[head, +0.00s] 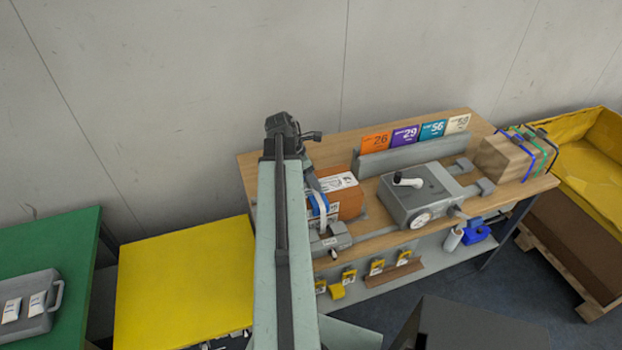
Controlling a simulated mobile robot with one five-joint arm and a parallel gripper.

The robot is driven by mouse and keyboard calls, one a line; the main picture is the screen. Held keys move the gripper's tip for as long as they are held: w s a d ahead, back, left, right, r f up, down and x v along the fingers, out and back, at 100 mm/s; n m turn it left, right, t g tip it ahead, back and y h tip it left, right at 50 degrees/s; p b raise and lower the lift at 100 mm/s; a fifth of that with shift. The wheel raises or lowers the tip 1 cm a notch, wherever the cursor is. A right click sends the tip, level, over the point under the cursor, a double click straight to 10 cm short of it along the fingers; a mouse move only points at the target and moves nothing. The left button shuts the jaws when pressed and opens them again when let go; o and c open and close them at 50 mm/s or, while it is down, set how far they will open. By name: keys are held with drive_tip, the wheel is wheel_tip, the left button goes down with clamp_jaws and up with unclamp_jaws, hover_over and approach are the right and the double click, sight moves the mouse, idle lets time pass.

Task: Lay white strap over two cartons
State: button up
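An orange-brown carton (351,206) with white printed labels on top stands on the wooden bench, just right of my arm. A second carton beside it cannot be made out; my arm hides the bench to its left. My gripper (320,208) points down at the carton's left front edge. A narrow whitish piece (322,222) shows at the gripper, possibly the white strap, but it is too small to be sure. Whether the fingers are closed on it is not clear.
A grey crank machine (420,197) fills the bench (462,127) middle. Numbered cards (404,135) stand behind it. A yellow table (180,285) and a green table (60,245) stand left. A yellow-lined crate (590,180) is far right.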

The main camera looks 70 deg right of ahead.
drive_tip(key=p+v, duration=0.7)
drive_tip(key=shift+w+r, duration=0.2)
drive_tip(key=shift+r, duration=0.15)
drive_tip(key=w+a+f+n+t+b, duration=0.1)
drive_tip(key=w+a+f+n+b, duration=0.15)
drive_tip(key=w+a, duration=1.05)
drive_tip(key=w+a+f+n+t+b, duration=0.15)
drive_tip(key=w+a+n, duration=0.25)
drive_tip(key=w+a, duration=0.85)
drive_tip(key=w+a+f+m+y, duration=0.1)
drive_tip(key=a+m, duration=0.3)
drive_tip(key=a, duration=0.6)
drive_tip(key=w+a+f+m+y+b, duration=0.1)
drive_tip(key=w+a+m, duration=0.2)
drive_tip(key=a, duration=0.7)
drive_tip(key=w+a+f+m+b, duration=0.1)
drive_tip(key=w+a+m, duration=0.2)
drive_tip(key=a+m, duration=0.4)
drive_tip(key=a+t, duration=0.1)
drive_tip(key=a, duration=0.3)
drive_tip(key=shift+f+y, duration=0.3)
drive_tip(key=shift+y, duration=0.1)
